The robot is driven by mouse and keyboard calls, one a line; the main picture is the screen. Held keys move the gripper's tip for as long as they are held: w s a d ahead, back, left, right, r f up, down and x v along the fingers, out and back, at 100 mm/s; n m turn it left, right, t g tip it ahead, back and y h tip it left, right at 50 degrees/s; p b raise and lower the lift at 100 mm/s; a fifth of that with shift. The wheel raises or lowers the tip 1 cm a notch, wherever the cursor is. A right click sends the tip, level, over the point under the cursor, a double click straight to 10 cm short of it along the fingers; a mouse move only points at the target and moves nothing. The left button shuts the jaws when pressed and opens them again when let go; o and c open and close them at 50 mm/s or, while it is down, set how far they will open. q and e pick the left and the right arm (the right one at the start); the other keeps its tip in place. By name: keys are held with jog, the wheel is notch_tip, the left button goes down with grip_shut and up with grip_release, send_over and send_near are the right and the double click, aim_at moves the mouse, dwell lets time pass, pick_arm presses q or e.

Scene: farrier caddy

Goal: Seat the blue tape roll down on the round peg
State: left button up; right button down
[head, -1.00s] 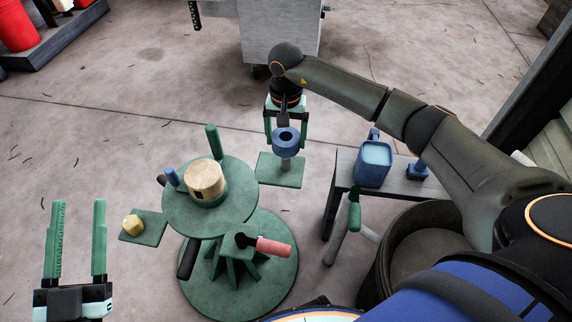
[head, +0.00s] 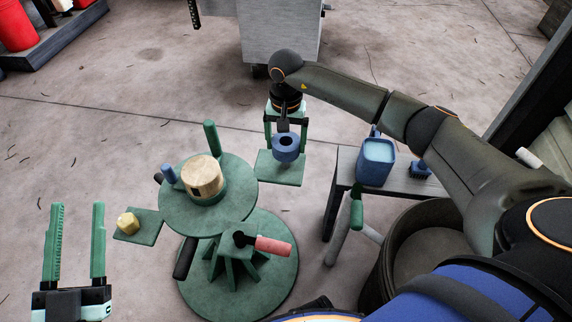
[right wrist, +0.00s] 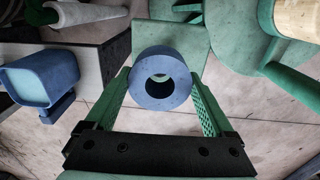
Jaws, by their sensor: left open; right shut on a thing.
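The blue tape roll (head: 286,149) is a thick ring with its hole facing up. My right gripper (head: 285,142) is shut on it from behind, one finger on each side; the right wrist view also shows the roll (right wrist: 160,78) between the fingers. The roll is over the square green plate (head: 280,174), where the round peg stands. The peg is almost wholly hidden by the roll; I cannot tell how far it passes into the hole. My left gripper (head: 75,245) is open and empty at the lower left, away from the roll.
A round green caddy tray (head: 170,215) left of the plate holds a tan cylinder (head: 203,176) and upright handles. A small plate with a yellow piece (head: 128,223) sticks out left. A bench with a blue container (head: 376,162) stands right, above a dark bucket (head: 425,250).

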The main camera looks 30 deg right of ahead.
aim_at(286, 156)
jog(key=shift+f+b, duration=2.2)
jog(key=shift+f, duration=0.65)
dwell(2.2)
grip_release()
notch_tip(286, 156, up, 12)
jog(key=p, duration=0.3)
jog(key=shift+r+p, duration=0.25)
jog(key=shift+p, duration=0.05)
dwell(0.3)
